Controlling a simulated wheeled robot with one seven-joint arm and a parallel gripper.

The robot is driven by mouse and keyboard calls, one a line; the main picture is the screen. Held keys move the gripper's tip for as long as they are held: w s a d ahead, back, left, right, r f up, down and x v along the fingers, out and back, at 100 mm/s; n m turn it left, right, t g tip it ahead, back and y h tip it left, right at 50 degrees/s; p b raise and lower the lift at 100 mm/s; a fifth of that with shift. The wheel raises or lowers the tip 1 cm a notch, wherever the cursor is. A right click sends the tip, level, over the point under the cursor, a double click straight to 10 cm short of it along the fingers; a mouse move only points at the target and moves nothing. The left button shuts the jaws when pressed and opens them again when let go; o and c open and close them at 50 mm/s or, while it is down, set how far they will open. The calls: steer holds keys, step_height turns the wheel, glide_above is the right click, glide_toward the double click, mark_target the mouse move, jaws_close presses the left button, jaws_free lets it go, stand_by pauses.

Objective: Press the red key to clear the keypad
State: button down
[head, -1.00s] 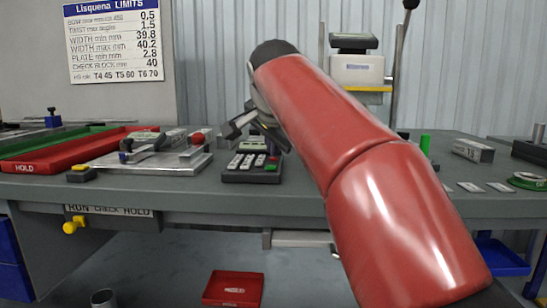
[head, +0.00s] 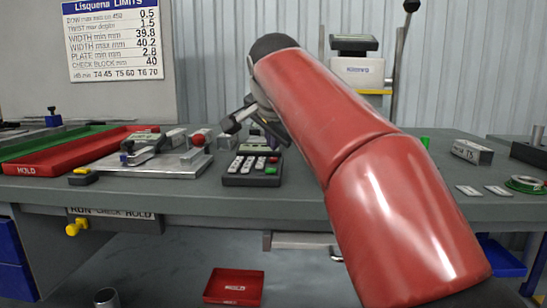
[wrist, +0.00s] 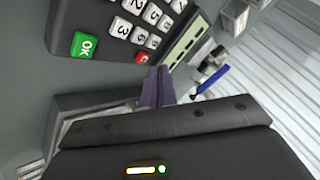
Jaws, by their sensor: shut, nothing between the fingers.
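The keypad (head: 252,180) is a dark box with white keys lying on the table, left of my red arm in the head view. The green OK key (wrist: 84,45) is at the left corner of the keypad, and the pale display strip (wrist: 186,40) is to the right. My gripper (wrist: 154,84) is shut and empty, its tips right beside the red key in the picture. I cannot tell whether they touch it.
A metal plate fixture (head: 170,168) with a red knob stands left of the keypad. Red (head: 75,158) and green trays lie further left. A scale (head: 357,70) stands behind my arm. A metal block (head: 472,152) and small plates lie to the right.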

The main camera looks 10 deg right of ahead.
step_height(320, 180, up, 5)
steer(key=p, duration=0.4)
steer(key=shift+p, duration=0.3)
